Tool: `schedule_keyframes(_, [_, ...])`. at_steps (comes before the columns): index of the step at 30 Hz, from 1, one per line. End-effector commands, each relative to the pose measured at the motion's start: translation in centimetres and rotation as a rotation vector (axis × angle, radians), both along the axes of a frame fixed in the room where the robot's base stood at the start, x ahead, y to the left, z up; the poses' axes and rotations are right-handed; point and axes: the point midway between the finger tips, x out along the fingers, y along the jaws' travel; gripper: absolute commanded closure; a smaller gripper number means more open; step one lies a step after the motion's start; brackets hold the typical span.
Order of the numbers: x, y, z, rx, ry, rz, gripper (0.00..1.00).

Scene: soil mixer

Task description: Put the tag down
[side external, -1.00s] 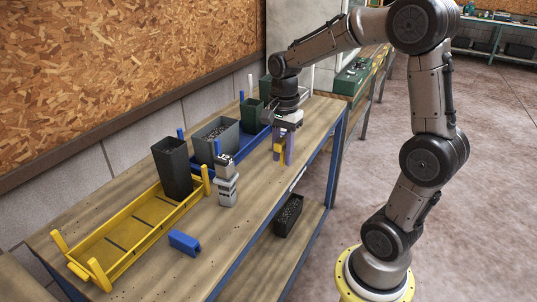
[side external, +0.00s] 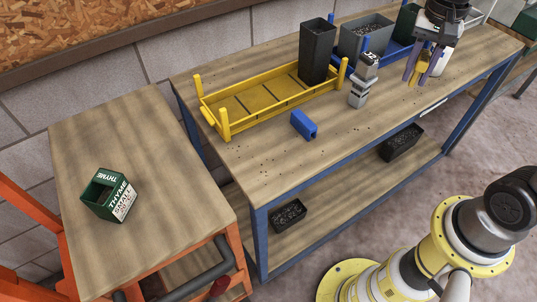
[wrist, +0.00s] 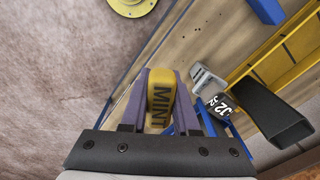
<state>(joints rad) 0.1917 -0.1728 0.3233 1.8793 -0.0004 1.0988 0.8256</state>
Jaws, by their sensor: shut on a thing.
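My gripper (side external: 416,74) is over the right part of the workbench, in front of the blue tray, pointing down. Its two purple fingers are shut on a yellow tag (wrist: 161,92). In the wrist view the tag reads "MINT" in dark letters and sits between the fingers. The gap between the tag and the bench top is hard to judge.
A grey device labelled J2 (side external: 361,90) stands left of my gripper. A blue block (side external: 303,125) lies before the yellow tray (side external: 240,122), which holds a dark pot (side external: 317,50). A green THYME box (side external: 108,194) sits on the left cart. The bench front is mostly bare.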

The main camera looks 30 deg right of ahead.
Motion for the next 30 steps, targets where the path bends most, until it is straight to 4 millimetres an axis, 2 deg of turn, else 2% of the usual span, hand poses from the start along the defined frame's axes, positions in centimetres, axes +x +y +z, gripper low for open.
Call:
schedule_keyframes(4, [1.3, 4.8, 0.0, -0.001, 0.001, 0.267, 1.00])
schedule_keyframes(9, [1.7, 10.8, 0.0, -0.003, 0.002, 0.554, 1.00])
schedule_keyframes(15, [0.6, 17.6, -0.1, -0.004, 0.005, 0.817, 1.00])
schedule_keyframes(18, [-0.3, 20.2, -0.2, -0.004, 0.007, 0.901, 1.00])
schedule_keyframes(21, [-1.2, 22.0, -0.3, -0.004, 0.010, 0.962, 1.00])
schedule_keyframes(25, [-2.0, 23.3, -0.4, -0.004, 0.014, 1.007, 1.00])
schedule_keyframes(30, [-0.9, 24.5, -1.2, -0.005, 0.016, 1.021, 1.00])
